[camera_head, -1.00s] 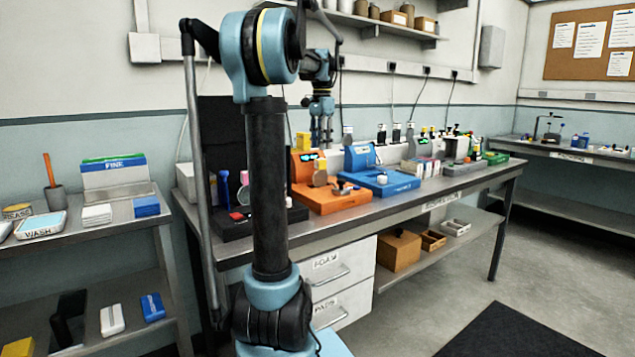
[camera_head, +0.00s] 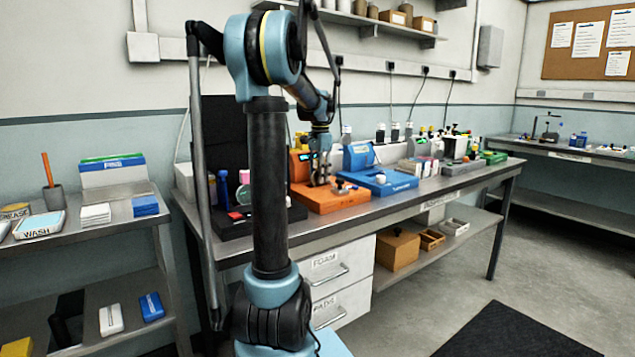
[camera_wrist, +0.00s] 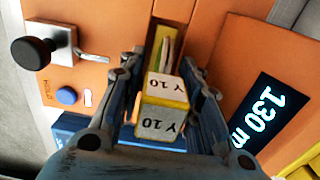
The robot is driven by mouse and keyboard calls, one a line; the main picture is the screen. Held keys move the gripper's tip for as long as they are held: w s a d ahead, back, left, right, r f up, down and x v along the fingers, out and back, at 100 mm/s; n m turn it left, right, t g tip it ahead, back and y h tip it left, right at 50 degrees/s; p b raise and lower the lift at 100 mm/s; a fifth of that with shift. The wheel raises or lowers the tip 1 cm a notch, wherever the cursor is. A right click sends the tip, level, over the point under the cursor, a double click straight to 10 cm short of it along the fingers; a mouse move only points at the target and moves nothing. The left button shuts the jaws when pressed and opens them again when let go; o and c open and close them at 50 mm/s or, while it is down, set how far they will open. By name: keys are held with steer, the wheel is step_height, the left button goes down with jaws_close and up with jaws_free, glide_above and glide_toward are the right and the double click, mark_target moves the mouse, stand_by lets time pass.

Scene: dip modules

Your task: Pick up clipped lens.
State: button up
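In the wrist view, a yellow-and-white block marked "Y 10" (camera_wrist: 165,105) lies between the fingers of my gripper (camera_wrist: 163,72). A narrow yellow-edged piece with a greenish face (camera_wrist: 166,45) shows just beyond it, over the orange module (camera_wrist: 215,45). I cannot tell for sure which part is the lens. The fingers stand apart on both sides of the block, with small gaps visible near the tips. In the head view my gripper (camera_head: 320,174) is low over the orange module (camera_head: 328,200), and it hides the round lens area there.
A black knob (camera_wrist: 32,52) and a lit display (camera_wrist: 257,113) flank the gripper on the orange module. The blue module (camera_head: 384,184) stands close on the right. A wall shelf (camera_head: 370,22) hangs above.

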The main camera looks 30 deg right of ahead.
steer(key=shift+f, duration=0.45)
jaws_close()
steer(key=shift+r, duration=0.1)
